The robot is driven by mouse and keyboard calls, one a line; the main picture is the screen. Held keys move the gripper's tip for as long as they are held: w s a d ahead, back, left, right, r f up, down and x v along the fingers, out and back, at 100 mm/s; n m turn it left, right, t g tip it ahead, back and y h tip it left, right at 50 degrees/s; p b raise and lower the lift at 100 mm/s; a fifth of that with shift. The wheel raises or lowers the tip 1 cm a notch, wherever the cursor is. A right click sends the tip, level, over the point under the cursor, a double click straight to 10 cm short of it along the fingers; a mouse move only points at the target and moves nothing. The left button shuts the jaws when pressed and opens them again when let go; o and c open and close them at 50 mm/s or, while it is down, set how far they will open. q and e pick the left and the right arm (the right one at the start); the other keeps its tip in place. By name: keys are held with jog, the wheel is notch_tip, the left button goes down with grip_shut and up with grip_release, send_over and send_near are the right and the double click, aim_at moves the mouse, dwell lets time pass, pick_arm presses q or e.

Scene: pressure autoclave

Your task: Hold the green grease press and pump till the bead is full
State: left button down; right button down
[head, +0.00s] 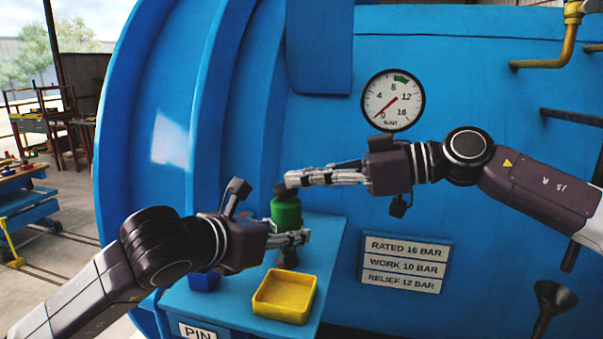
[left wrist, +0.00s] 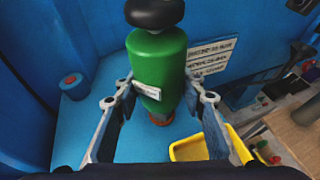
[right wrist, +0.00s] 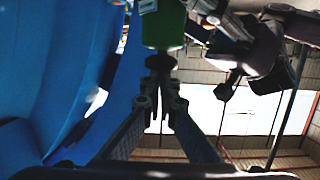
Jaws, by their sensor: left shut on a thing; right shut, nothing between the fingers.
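The green grease press (head: 286,212) stands upright above the blue shelf, with a black knob on top. My left gripper (head: 303,238) is shut on the green body of the press, which shows between its fingers in the left wrist view (left wrist: 158,70). My right gripper (head: 292,180) is shut and empty, its fingertips at the black knob (left wrist: 154,13). In the right wrist view the closed fingertips (right wrist: 160,95) are at the dark knob below the green body (right wrist: 162,28); whether they touch is unclear. An orange-brown ring (left wrist: 161,118) shows under the press. I cannot make out a bead.
The big blue vessel wall (head: 470,80) rises behind, with a round gauge (head: 393,100) and a rating plate (head: 405,265).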

jog(key=shift+f, duration=0.3)
pick_arm(q)
jog(key=shift+d, duration=0.1)
pick_arm(e)
jog(key=s+d+r, duration=0.3)
jog(key=d+r, duration=0.4)
jog(key=d, duration=0.2)
jog(key=shift+d, duration=0.15)
dwell(1.0)
jog(key=shift+w+a+r, duration=0.1)
jog(key=shift+a+r, duration=0.05)
jog(key=shift+r, duration=0.5)
jog(key=shift+w+a+r, duration=0.1)
jog(key=shift+a+r, duration=0.05)
jog(key=shift+r, duration=0.45)
